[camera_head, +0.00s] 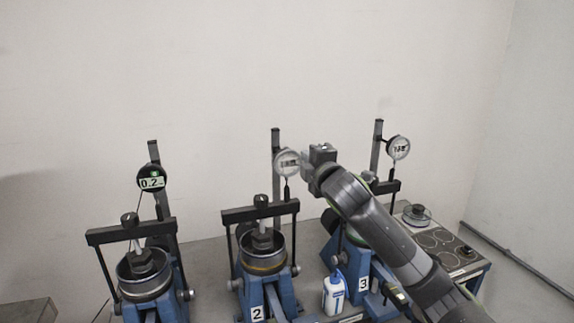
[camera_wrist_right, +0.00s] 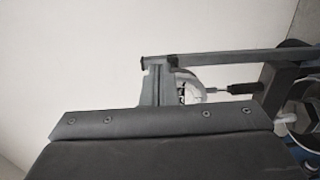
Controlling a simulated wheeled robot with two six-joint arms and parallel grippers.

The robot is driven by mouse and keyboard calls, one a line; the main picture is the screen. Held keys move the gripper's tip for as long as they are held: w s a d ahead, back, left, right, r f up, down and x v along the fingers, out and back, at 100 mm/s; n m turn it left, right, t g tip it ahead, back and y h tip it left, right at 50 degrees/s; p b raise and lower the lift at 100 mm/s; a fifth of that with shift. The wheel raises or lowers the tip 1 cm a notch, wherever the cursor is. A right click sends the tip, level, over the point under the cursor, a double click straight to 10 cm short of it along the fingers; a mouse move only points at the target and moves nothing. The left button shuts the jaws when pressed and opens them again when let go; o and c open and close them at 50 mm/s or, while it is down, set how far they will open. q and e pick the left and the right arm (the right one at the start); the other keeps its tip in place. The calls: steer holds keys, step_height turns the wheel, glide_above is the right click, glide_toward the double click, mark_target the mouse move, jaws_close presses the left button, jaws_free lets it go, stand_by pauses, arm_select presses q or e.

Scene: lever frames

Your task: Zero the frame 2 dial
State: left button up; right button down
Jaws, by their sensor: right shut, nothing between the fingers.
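Frame 2 (camera_head: 284,308) is the middle blue lever frame, marked with a "2" plate. Its round, pale-faced dial (camera_head: 286,163) sits on a dark upright post above the crossbar. My right gripper (camera_head: 304,159) is shut and empty, right beside the dial on its right side. I cannot tell whether the fingertips touch it. In the right wrist view the dial (camera_wrist_right: 189,88) shows only in part behind the gripper's fingers (camera_wrist_right: 157,75), and its dark stem runs off to the right. The reading cannot be made out. My left gripper is out of view.
Frame 1 at left has a digital dial (camera_head: 151,180) reading about 0.2. Frame 3's dial (camera_head: 398,147) stands right of my right arm. A white bottle (camera_head: 334,293) stands between frames 2 and 3. A bench with round plates (camera_head: 436,238) is at right.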

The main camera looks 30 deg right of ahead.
steer(key=shift+f, duration=0.35)
stand_by(0.3)
steer(key=shift+d+f+p, duration=0.1)
steer(key=shift+f+p, duration=0.35)
steer(key=shift+f, duration=0.95)
steer(key=shift+a+f+p, duration=0.15)
steer(key=shift+a+p, duration=0.05)
steer(key=shift+p, duration=0.1)
steer(key=shift+d+f, duration=0.15)
steer(key=shift+s, duration=0.1)
